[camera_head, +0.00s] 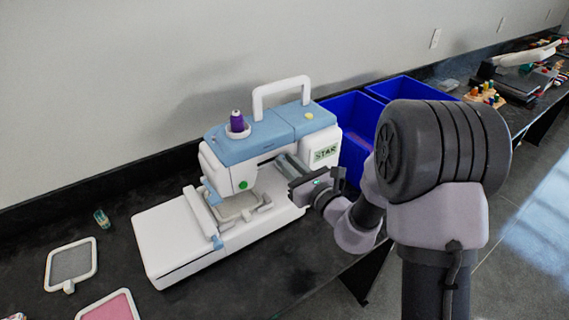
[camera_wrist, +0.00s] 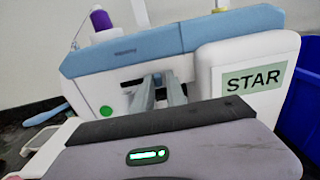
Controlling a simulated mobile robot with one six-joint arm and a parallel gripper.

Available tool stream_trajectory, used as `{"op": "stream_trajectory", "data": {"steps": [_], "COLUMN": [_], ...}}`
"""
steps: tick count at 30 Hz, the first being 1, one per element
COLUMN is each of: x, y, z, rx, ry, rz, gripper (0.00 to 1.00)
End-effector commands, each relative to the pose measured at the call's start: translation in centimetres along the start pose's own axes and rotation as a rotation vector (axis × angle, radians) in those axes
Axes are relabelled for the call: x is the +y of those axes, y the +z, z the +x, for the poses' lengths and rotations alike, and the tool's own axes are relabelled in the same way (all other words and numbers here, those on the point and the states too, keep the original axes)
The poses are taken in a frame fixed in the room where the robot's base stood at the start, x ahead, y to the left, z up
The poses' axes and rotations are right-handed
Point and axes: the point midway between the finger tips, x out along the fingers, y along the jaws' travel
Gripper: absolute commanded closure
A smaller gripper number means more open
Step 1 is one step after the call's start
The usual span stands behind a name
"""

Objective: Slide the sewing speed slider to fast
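The white and light-blue sewing machine (camera_head: 265,150) stands on the dark counter, with a purple thread spool, a carry handle and a green round button on its front. In the head view my gripper (camera_head: 283,160) reaches in from the right, its fingertips at the machine's front below the blue top. In the wrist view the machine (camera_wrist: 110,60) fills the upper part, and the two fingers of my gripper (camera_wrist: 158,82) point at a dark recess, with a narrow gap between them. The speed slider cannot be made out; the fingers cover that spot. Whether they touch or grip anything is unclear.
Blue bins (camera_head: 350,112) stand behind and right of the machine. A grey-screened frame (camera_head: 71,264), a pink frame (camera_head: 110,306) and a small spool (camera_head: 102,219) lie at the left. The wall runs close behind the machine. The counter's front edge is near my arm.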

Motion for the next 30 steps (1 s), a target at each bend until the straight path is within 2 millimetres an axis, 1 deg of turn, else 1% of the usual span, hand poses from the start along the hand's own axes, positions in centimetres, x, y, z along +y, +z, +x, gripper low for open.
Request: {"op": "stream_trajectory", "data": {"steps": [1,2,11,14,17,20,25,27,30], "x": [0.0,0.0,0.1,0.0,-0.1,-0.1,-0.2,-0.1,0.0], "y": [0.0,0.0,0.0,0.1,0.1,0.1,0.1,1.0,1.1], "z": [0.0,0.0,0.0,-0.8,-2.8,-6.0,-11.9,-12.9,-14.4], "rx": [0.0,0.0,0.0,0.0,0.001,0.002,0.001,0.008,0.004], "ry": [-0.001,0.0,0.002,0.002,-0.001,-0.003,-0.006,0.001,-0.001], "rz": [0.0,0.0,0.0,0.0,0.001,0.003,0.004,0.007,0.007], "gripper": [0.74,0.68,0.67,0.67,0.67,0.67,0.67,0.67,0.67]}}
